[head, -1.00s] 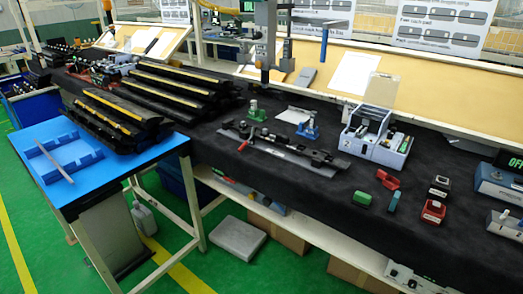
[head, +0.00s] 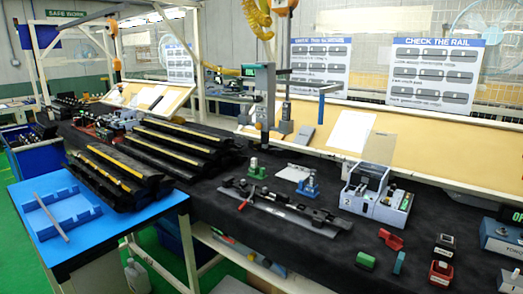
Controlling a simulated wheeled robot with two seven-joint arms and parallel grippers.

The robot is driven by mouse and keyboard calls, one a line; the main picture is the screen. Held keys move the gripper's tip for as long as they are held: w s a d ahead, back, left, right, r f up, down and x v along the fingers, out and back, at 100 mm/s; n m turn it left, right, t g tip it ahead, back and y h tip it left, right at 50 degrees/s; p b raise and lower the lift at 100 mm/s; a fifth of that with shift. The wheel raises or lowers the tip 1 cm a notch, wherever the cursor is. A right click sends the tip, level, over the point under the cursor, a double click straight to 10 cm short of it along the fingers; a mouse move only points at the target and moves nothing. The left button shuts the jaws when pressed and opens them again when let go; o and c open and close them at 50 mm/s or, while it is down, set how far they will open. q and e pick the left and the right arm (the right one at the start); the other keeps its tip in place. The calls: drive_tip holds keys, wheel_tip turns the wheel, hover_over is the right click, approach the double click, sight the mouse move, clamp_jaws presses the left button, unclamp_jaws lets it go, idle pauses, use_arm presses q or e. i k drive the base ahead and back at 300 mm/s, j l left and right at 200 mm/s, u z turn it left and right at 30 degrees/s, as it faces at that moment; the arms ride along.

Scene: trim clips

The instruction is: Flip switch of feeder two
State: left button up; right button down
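A light grey-blue feeder (head: 378,199) marked with a 2 stands on the black bench, right of the middle in the head view. It has a clear upright cover at the back and dark and green parts on top. Its switch is too small to make out. Neither of my grippers shows in the view.
A long dark rail fixture (head: 285,207) lies left of the feeder, with blue and green clamps (head: 308,187) behind it. Red, green and teal blocks (head: 390,238) lie in front. A blue table (head: 110,226) with black trim stacks stands at left.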

sight(384, 202)
drive_tip(key=z, duration=0.5)
drive_tip(key=i+j+z, duration=0.4)
drive_tip(key=i+j, duration=0.15)
drive_tip(key=i+j+z, duration=0.2)
drive_tip(key=j, duration=0.3)
drive_tip(key=i+j+z, duration=0.2)
drive_tip(key=j, duration=0.2)
drive_tip(key=i+j, duration=0.1)
drive_tip(key=j, duration=0.15)
drive_tip(key=i+j, duration=0.15)
